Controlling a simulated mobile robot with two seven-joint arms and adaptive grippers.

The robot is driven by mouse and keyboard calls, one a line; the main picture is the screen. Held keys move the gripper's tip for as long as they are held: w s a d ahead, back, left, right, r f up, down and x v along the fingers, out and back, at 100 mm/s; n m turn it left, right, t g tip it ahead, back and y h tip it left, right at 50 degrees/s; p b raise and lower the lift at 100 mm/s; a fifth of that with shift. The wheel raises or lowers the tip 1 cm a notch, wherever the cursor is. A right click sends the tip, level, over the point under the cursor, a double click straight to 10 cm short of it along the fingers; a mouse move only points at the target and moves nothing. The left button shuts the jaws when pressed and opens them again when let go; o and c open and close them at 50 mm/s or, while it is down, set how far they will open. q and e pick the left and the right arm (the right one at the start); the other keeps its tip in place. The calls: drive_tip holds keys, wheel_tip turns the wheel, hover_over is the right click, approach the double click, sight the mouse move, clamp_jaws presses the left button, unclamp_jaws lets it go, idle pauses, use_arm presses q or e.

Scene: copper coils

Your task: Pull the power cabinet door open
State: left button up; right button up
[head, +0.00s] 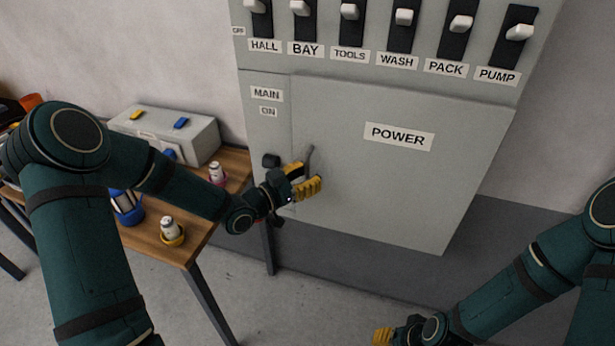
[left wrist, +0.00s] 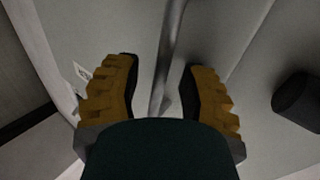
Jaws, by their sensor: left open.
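The power cabinet door (head: 400,180) is a grey panel labelled POWER, and it looks closed. Its slim grey handle (head: 310,155) stands near the left edge of the door. My left gripper (head: 305,182) is at the handle with its yellow fingers apart. In the left wrist view, the handle (left wrist: 171,50) runs between the two open fingers (left wrist: 162,72); I cannot tell whether either finger touches it. My right gripper (head: 390,336) is low in the head view, partly cut off, away from the door.
A black knob (head: 271,160) sits left of the handle, under the MAIN label (head: 266,93). A row of switches lines the cabinet above the door. A wooden table (head: 190,232) with a grey box (head: 165,132) and small bottles stands left. Floor below the door is clear.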

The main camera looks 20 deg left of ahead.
use_arm(q)
drive_tip(key=shift+w, duration=0.1)
drive_tip(key=shift+c, duration=0.4)
clamp_jaws()
